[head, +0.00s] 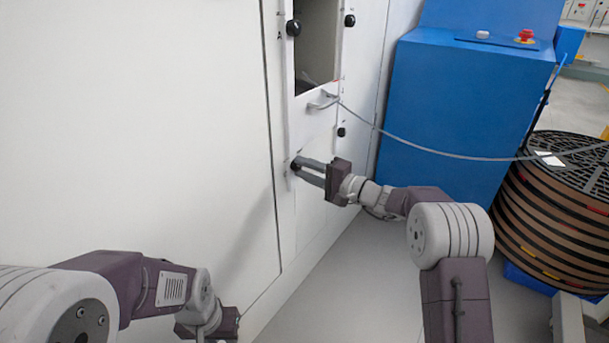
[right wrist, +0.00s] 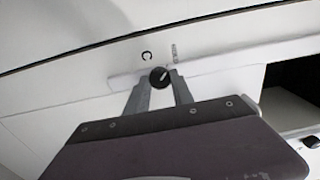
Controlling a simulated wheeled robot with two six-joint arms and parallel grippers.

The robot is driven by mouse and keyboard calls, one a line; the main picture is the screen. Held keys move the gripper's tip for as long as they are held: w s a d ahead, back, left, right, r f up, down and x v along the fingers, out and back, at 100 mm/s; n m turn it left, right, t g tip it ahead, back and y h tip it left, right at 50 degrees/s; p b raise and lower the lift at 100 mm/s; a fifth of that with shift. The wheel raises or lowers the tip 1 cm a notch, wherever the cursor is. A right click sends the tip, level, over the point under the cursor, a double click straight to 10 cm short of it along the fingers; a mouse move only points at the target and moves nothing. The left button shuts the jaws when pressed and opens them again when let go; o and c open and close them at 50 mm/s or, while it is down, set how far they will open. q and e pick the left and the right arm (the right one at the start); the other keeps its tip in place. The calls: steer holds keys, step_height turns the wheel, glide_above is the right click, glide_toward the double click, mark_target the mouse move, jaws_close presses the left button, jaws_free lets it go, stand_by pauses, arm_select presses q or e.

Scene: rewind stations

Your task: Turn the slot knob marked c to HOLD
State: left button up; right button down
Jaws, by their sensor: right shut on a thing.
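The slot knob marked c (right wrist: 159,77) is small, round and black with a white pointer line, on the white panel. In the right wrist view the letter C stands just above it, and a small grey label, too small to read, stands above right. The pointer line slants up and to the right, toward that label's side. My right gripper (head: 298,167) has its two grey fingers shut on this knob, one on each side. The knob (head: 295,164) is partly hidden by the fingers in the head view. My left gripper (head: 222,324) is low by the panel, its fingers hidden.
Other black knobs sit higher on the panel, one marked A (head: 293,28), and others at the right (head: 350,20) and lower right (head: 341,132). An open slot (head: 318,45) has a handle (head: 322,101) below it. A grey strap runs right, past a blue cabinet (head: 460,110), toward stacked reels (head: 555,210).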

stand_by(0.4)
steer(key=c, duration=1.1)
jaws_free()
steer(key=shift+s+d, duration=0.15)
steer(key=shift+d, duration=0.15)
steer(key=p+v, duration=0.3)
steer(key=v, duration=0.5)
steer(key=shift+s+d+p, duration=0.15)
steer(key=shift+s+p, duration=0.05)
steer(key=shift+p, duration=0.15)
